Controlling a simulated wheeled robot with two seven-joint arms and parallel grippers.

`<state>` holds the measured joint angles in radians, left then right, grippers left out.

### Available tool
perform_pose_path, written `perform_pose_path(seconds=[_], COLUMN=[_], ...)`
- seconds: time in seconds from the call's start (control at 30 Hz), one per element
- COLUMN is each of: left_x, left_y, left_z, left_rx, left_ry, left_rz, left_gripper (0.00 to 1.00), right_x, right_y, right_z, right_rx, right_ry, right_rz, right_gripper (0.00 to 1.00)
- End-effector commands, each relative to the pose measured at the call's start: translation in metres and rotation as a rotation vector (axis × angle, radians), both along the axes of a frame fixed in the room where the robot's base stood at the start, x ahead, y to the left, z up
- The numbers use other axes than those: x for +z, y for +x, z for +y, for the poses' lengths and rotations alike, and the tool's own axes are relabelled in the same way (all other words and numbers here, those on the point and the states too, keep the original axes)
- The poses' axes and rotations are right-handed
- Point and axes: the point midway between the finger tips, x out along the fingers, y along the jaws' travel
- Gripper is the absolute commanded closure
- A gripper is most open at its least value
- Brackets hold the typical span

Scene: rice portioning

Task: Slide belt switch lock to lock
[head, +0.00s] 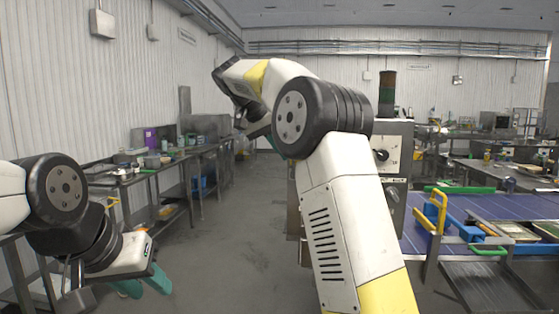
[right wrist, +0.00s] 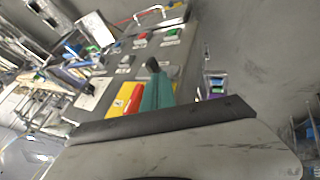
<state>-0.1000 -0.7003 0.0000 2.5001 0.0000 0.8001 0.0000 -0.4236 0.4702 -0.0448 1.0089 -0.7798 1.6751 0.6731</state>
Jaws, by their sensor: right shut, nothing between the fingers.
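The grey control panel (right wrist: 125,66) fills the middle of the right wrist view, tilted. I cannot tell for sure which of these is the belt switch lock. My right gripper's teal fingers (right wrist: 158,92) are shut and empty, in front of the panel beside the yellow-and-red piece; contact is unclear. In the head view my right arm hides part of the control box (head: 393,150). My left gripper (head: 142,283) is open and empty at lower left.
A conveyor with a blue belt (head: 480,207) and a yellow handle (head: 437,205) stands at the right. Metal workbenches (head: 160,170) line the left wall. The grey floor (head: 235,235) between is clear.

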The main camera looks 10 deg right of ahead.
Motion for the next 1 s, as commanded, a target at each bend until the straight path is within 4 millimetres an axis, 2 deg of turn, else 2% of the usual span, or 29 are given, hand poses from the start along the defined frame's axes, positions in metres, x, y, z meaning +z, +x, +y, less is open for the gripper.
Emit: perform_pose_path(seconds=[0.3,0.5,1.0], left_x=[0.0,0.0,0.0], left_y=[0.0,0.0,0.0], left_z=[0.0,0.0,0.0], left_rx=[0.0,0.0,0.0], left_ry=[0.0,0.0,0.0], left_rz=[0.0,0.0,0.0], left_gripper=[0.64,0.64,0.64], right_x=[-0.046,-0.064,-0.068], right_y=[0.012,0.018,0.019], right_z=[-0.033,-0.045,-0.051], right_rx=[-0.001,-0.001,-0.001], right_ry=[-0.001,0.0,0.0], right_rz=[0.003,0.002,-0.001], right_gripper=[1.0,1.0,1.0])
